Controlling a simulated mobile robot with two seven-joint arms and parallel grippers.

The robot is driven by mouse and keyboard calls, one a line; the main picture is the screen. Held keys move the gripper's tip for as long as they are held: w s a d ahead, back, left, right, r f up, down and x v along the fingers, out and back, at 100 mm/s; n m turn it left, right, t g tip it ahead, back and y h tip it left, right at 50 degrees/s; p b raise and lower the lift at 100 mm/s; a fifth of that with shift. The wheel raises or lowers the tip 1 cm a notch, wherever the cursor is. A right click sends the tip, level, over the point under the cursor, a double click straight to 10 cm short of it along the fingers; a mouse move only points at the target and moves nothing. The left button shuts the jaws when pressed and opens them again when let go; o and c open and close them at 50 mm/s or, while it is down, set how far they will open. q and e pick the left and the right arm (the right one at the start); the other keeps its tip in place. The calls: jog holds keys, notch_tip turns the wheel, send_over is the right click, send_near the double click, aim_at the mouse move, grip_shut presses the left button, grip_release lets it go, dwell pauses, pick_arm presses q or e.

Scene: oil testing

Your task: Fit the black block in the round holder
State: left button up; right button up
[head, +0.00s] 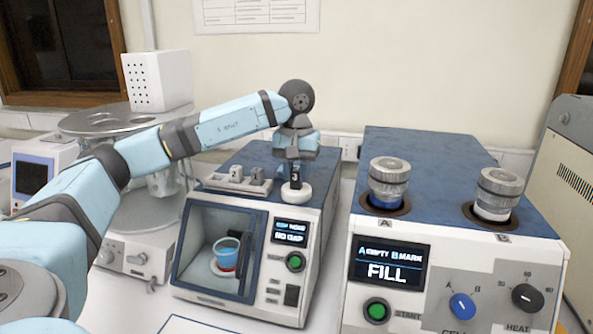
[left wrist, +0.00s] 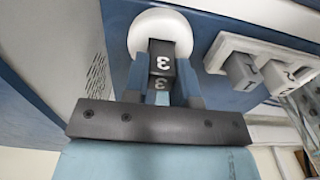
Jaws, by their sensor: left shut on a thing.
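The black block (head: 294,180) has a white 3 on it. My left gripper (head: 294,168) is shut on it from above, over the blue top of the middle machine. The white round holder (head: 297,194) sits on that top, right under the block. In the left wrist view the block (left wrist: 162,60) is between the two fingers of my left gripper (left wrist: 162,78), with its far end against or over the middle of the round holder (left wrist: 158,20). I cannot tell how deep it sits. My right gripper is not in view.
A pale rack (head: 237,184) with grey blocks stands left of the holder on the same machine (head: 253,156). A blue cup (head: 227,250) shows in the chamber below. A larger machine with two capped vessels (head: 390,182) stands at right.

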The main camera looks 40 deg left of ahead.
pick_arm(q)
jog(key=shift+f+b, duration=0.4)
jog(key=shift+f, duration=0.25)
jog(key=o, duration=1)
